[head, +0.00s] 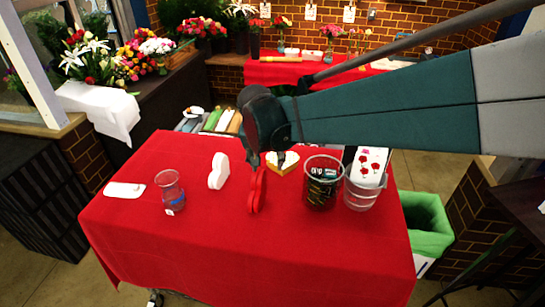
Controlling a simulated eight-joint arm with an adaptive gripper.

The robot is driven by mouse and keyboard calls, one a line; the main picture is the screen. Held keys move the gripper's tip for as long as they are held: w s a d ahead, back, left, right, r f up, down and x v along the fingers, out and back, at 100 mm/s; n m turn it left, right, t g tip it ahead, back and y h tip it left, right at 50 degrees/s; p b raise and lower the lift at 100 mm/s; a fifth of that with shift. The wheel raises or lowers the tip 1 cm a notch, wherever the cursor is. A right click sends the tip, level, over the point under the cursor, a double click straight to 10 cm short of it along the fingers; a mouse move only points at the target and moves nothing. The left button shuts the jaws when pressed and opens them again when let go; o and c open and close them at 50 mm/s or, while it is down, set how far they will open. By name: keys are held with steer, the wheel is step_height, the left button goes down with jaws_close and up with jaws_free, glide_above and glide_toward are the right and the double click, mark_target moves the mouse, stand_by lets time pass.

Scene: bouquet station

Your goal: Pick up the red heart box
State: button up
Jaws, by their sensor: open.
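The red heart box (257,190) stands on its edge near the middle of the red-covered table (235,260). My gripper (268,160) is right above it, with the fingertips at or just over its top. One finger is at the left of its top and the other is to the right. The gripper is open. I cannot tell from this view whether a finger touches the box. The arm comes in from the right and hides part of the back of the table.
A white heart-shaped box (218,171) stands to the left. A gold-and-white heart box (283,163) is behind, and a dark-filled glass (322,183) and clear bucket (362,192) are close on the right. A glass vase (170,192) and white flat item (124,190) are at left. The front is clear.

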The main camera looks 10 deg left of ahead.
mark_target(257, 176)
steer(key=a, duration=0.2)
steer(key=a+f, duration=0.1)
steer(key=shift+w+a+f+p, duration=0.1)
steer(key=shift+w+a+p, duration=0.15)
steer(key=shift+a+p, duration=0.15)
step_height(257, 176, down, 5)
steer(key=shift+a+f, duration=0.1)
steer(key=shift+x, duration=1.3)
steer(key=shift+f, duration=0.15)
steer(key=shift+b+x, duration=0.4)
steer(key=shift+x, duration=2.1)
steer(key=shift+c, duration=0.5)
steer(key=c, duration=0.9)
